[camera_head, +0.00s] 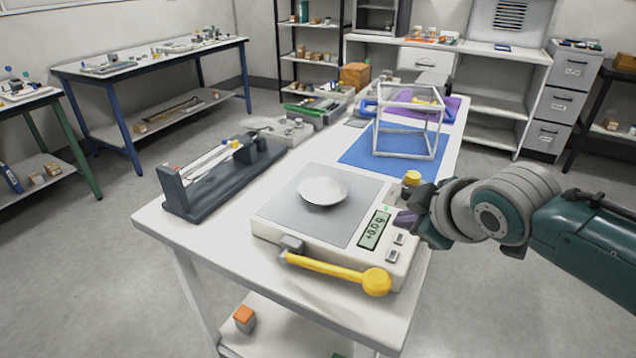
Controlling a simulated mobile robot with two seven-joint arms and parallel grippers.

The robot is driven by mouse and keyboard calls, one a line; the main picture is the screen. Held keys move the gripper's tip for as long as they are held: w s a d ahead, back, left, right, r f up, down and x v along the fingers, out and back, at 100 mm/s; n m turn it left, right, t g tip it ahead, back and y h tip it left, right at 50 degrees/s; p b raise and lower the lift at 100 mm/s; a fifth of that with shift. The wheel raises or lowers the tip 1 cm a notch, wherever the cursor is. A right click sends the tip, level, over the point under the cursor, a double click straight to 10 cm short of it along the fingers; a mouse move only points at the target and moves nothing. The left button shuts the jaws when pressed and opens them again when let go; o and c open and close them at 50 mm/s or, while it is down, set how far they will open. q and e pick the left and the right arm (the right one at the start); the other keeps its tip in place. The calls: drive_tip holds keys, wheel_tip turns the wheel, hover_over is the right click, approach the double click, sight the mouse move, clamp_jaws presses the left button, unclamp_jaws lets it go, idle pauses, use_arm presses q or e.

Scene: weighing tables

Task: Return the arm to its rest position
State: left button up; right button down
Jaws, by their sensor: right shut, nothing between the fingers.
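My right gripper (408,220) comes in from the right and is at the right side of the weighing scale (300,247). Its fingers are dark and look closed, with nothing seen between them. The fingertips are close to the scale's display; I cannot tell whether they touch the scale. My right arm (590,240) reaches in from the right edge. My left gripper is out of view.
A white dish (323,190) sits on the scale's grey plate. A yellow-ended lever (335,272) lies along its front. A dark balance (220,178) stands to the left. A white wire-frame cube (408,122) stands behind on a blue mat (362,158). Open floor lies right of the table.

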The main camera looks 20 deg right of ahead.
idle(0.7)
drive_tip(key=s+a+r+m+g+p, duration=0.1)
drive_tip(key=s+a+r+m+g, duration=0.15)
drive_tip(key=s, duration=0.55)
drive_tip(key=s+a+r+m+g+y, duration=0.15)
drive_tip(key=s+a, duration=0.25)
drive_tip(key=s, duration=0.5)
drive_tip(key=s+a+r+m+g+p, duration=0.15)
drive_tip(key=s+a, duration=0.25)
drive_tip(key=s, duration=0.4)
wheel_tip(320, 180, up, 39)
drive_tip(key=p, duration=3.7)
drive_tip(key=shift+s+d, duration=0.2)
drive_tip(key=shift+s, duration=0.2)
